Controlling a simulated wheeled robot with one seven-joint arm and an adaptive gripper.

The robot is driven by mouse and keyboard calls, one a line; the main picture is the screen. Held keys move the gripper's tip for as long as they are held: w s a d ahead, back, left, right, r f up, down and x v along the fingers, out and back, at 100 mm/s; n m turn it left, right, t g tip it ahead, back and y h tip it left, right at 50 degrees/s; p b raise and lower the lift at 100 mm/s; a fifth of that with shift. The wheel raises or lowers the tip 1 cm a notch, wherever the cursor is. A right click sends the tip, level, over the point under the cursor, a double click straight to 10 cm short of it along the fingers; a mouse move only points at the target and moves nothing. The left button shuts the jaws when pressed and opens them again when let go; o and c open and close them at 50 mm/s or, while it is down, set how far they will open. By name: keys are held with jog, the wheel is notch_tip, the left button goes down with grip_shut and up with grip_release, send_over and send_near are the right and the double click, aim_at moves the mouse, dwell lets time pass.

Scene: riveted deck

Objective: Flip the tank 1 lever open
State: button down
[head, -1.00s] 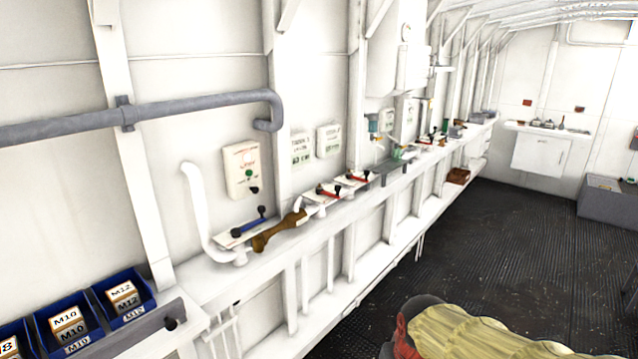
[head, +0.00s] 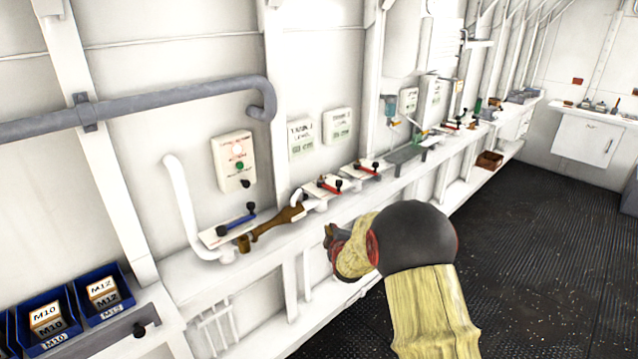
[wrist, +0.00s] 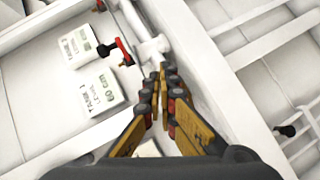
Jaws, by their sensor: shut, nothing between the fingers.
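Two red-handled levers with black knobs sit on white plates along the wall ledge, a nearer one (head: 330,186) and a farther one (head: 368,169). Two level signs hang above, the left sign (head: 302,139) and the right sign (head: 338,127); I cannot tell from the head view which lever is tank 1's. The wrist view shows a sign that seems to read TANK 1 (wrist: 98,92) and a red lever (wrist: 124,51) on a white pipe. My gripper (head: 332,238) is shut and empty, in front of the ledge, apart from the levers. Its fingertips (wrist: 160,72) point toward the pipe.
A blue-handled lever (head: 238,223) and a brown pipe fitting (head: 272,226) stand left along the ledge. A control box with a green button (head: 235,161) is above them. Blue bins (head: 101,292) are at lower left. The dark floor (head: 530,230) on the right is clear.

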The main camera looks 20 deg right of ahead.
notch_tip(320, 180, up, 8)
jog(key=w+n+t, duration=0.2)
jog(key=n+t, duration=0.1)
jog(key=shift+n+h, duration=0.3)
jog(key=shift+n, duration=0.1)
jog(key=shift+d+f, duration=0.1)
jog(key=shift+d, duration=0.05)
jog(key=d+x, duration=0.2)
jog(key=x, duration=1)
jog(key=shift+d, duration=0.45)
jog(key=shift+d+f, duration=0.1)
